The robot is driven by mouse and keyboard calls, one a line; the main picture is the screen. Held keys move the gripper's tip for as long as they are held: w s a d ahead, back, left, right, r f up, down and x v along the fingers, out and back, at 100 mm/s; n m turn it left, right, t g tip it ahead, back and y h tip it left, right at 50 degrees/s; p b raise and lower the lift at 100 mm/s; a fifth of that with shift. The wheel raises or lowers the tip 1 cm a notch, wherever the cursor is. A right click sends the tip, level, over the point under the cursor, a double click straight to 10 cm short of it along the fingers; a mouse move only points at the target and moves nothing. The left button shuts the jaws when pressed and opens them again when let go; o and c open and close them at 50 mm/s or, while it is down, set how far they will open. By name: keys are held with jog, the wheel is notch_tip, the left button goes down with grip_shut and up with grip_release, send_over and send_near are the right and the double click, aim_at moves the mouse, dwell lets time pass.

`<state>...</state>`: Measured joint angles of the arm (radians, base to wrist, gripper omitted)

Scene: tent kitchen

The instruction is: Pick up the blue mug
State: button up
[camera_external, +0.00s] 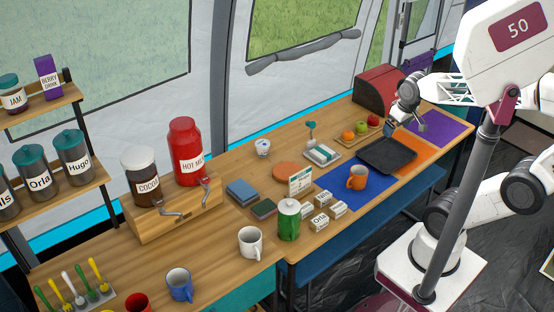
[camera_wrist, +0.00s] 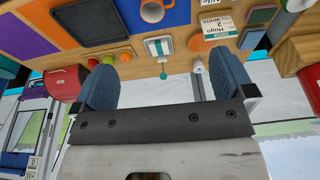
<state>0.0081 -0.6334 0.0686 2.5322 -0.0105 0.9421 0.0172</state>
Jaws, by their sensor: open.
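The blue mug (camera_external: 179,285) stands upright on the wooden table near the front edge, at the lower left of the external view. It does not show in the wrist view. My gripper (camera_external: 390,126) is at the far right end of the table, above the area by the black tray, far from the blue mug. In the wrist view, my gripper (camera_wrist: 164,78) has its two blue fingers wide apart with nothing between them.
An orange mug (camera_external: 357,177) is on the blue mat, beside the black tray (camera_external: 387,155). Red and brown dispensers stand behind.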

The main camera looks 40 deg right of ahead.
jog(key=w+a+f+n+t+y, duration=0.2)
jog(key=w+a+f+n, duration=0.15)
jog(key=w+a, duration=1.15)
jog(key=w+a+f+n+y, duration=0.1)
jog(key=w+a+f, duration=0.15)
jog(key=a, duration=0.65)
jog(key=w+a+f+n+y, duration=0.1)
jog(key=a+f, duration=0.3)
jog(key=a, duration=0.5)
jog(key=s+a+f+n+t+y, duration=0.1)
jog(key=a+f, duration=0.4)
jog(key=a, duration=0.5)
jog(key=s+a+f+n+t+y, duration=0.15)
jog(key=a+f, duration=0.25)
jog(key=a, duration=0.6)
jog(key=s+a+f+n+t+y, duration=0.1)
jog(key=s+a, duration=0.3)
jog(key=a, duration=0.9)
jog(key=s+a+f+n+t+y, duration=0.1)
jog(key=s+a, duration=0.4)
jog(key=a, duration=0.8)
jog(key=shift+s+f+y, duration=0.15)
jog(key=shift+f+y, duration=0.5)
jog(key=shift+y, duration=0.3)
